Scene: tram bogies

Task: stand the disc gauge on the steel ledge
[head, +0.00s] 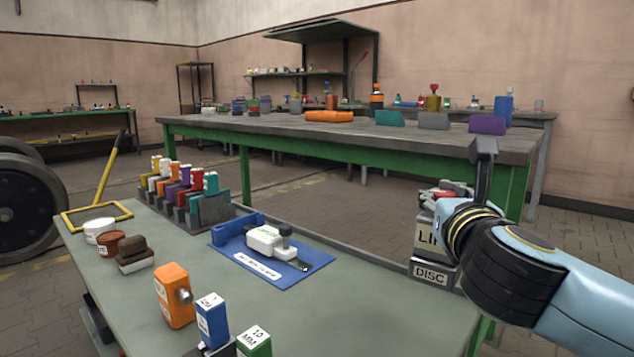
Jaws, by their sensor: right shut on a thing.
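A grey steel ledge (418,262) stands at the right end of the near table, with a "DISC" label low on it and a partly hidden label starting "LI" above. My right gripper (458,190) is at the top of it, partly hidden behind my wrist. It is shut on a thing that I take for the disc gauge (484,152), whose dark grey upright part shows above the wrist. The rest of that thing is hidden, and I cannot tell whether it touches the ledge. My left gripper is out of view.
A blue mat (310,262) holding a white-and-grey tool (268,240) lies mid-table. A rack of coloured blocks (205,207) stands behind it. Orange (172,290), blue (212,318) and green (254,342) blocks stand in front. A long green-framed bench (330,145) runs behind.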

